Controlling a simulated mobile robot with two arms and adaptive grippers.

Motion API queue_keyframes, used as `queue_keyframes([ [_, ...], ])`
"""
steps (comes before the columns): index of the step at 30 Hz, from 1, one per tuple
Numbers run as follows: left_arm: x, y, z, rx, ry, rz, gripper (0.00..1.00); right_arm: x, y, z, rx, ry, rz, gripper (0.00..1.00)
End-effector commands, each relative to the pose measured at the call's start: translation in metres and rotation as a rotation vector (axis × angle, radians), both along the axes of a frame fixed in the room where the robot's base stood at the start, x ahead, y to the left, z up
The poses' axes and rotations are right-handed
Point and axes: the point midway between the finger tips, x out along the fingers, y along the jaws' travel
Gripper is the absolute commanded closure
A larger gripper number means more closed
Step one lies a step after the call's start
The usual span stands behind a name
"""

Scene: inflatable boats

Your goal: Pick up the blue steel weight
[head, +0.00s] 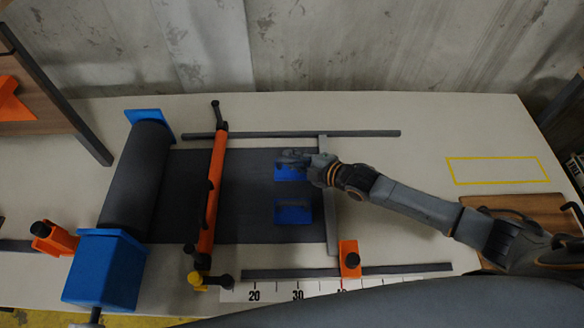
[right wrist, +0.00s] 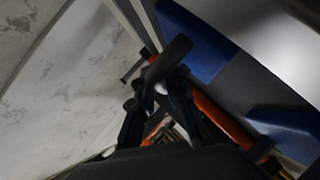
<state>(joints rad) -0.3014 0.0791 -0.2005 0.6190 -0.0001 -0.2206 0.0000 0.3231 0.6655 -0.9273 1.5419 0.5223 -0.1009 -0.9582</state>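Two blue weights lie on the dark sheet on the table. The upper blue weight (head: 290,174) is partly hidden by my right gripper (head: 298,158), which is at its top edge. The lower blue weight (head: 293,213) lies apart from the gripper, nearer the front. In the right wrist view, the fingers of my right gripper (right wrist: 160,88) come close together at a dark bar (right wrist: 168,62) in front of a blue weight (right wrist: 205,45). I cannot tell whether the fingers grip this bar. Another blue weight (right wrist: 285,118) shows at the right. My left gripper is not in view.
An orange bar (head: 212,190) crosses the sheet left of the weights. A dark roll (head: 135,180) with blue end blocks is further left. A grey strip (head: 329,215) and an orange clamp (head: 349,259) are to the right. A yellow outlined rectangle (head: 497,158) is empty.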

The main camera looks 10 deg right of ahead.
Motion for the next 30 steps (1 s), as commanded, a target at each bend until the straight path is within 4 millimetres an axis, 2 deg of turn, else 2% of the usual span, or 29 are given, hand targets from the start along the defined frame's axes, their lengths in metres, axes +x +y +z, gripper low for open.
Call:
queue_keyframes([
  [17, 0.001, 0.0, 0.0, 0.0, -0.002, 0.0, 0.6, 0.002, 0.001, 0.007, 0.006, -0.008, 0.001, 1.0],
  [21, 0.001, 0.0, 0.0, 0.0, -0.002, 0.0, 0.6, 0.002, 0.001, 0.017, 0.006, -0.009, 0.001, 1.0],
  [25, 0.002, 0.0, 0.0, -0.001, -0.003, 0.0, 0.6, 0.002, 0.001, 0.035, 0.005, -0.012, 0.002, 1.0],
  [30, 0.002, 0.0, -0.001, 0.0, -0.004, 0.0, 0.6, -0.017, 0.01, 0.057, 0.008, -0.008, 0.003, 1.0],
])
